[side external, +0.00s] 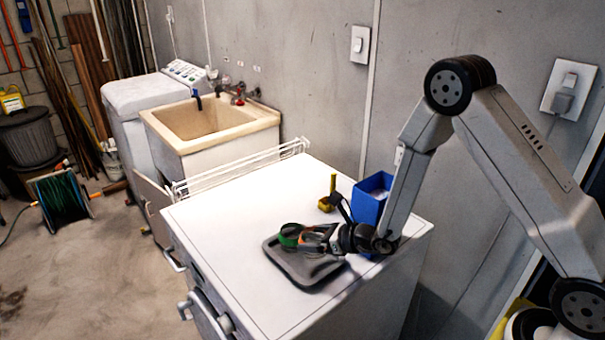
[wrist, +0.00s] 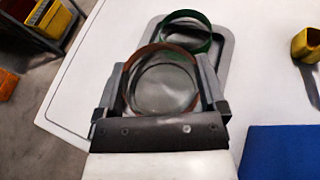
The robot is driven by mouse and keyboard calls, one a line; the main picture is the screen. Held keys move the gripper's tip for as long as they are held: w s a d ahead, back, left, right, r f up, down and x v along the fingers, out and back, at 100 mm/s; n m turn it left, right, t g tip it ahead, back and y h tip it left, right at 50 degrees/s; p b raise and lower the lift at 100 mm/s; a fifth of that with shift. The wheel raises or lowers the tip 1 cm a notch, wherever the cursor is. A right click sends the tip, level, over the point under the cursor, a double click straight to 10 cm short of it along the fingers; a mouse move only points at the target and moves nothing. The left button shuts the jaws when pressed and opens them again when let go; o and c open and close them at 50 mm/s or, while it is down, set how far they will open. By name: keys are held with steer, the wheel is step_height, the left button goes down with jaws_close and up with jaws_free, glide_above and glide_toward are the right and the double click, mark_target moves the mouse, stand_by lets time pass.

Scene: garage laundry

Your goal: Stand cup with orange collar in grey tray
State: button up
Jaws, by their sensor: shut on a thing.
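The cup with the orange collar (wrist: 160,88) is between the fingers of my gripper (wrist: 162,76) in the wrist view, its open mouth facing the camera. My gripper (side external: 316,240) is shut on it in the side view, over the far part of the grey tray (side external: 306,278). The tray's rim also shows in the wrist view (wrist: 229,55). A cup with a green collar (side external: 289,235) is at the tray's far left part; it also shows in the wrist view (wrist: 187,40), just beyond the held cup. I cannot tell whether the held cup's base touches the tray.
A blue open box (side external: 371,197) stands at the back right, close behind my wrist. A small yellow object with an upright part (side external: 326,200) stands left of the box. The white top (side external: 230,215) is clear left of the tray. A white wire rack (side external: 240,168) lines the far edge.

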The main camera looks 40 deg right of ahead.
steer(key=shift+f, duration=1.5)
steer(key=shift+f, duration=0.4)
steer(key=o, duration=0.9)
steer(key=shift+r, duration=0.15)
steer(key=shift+r, duration=4.35)
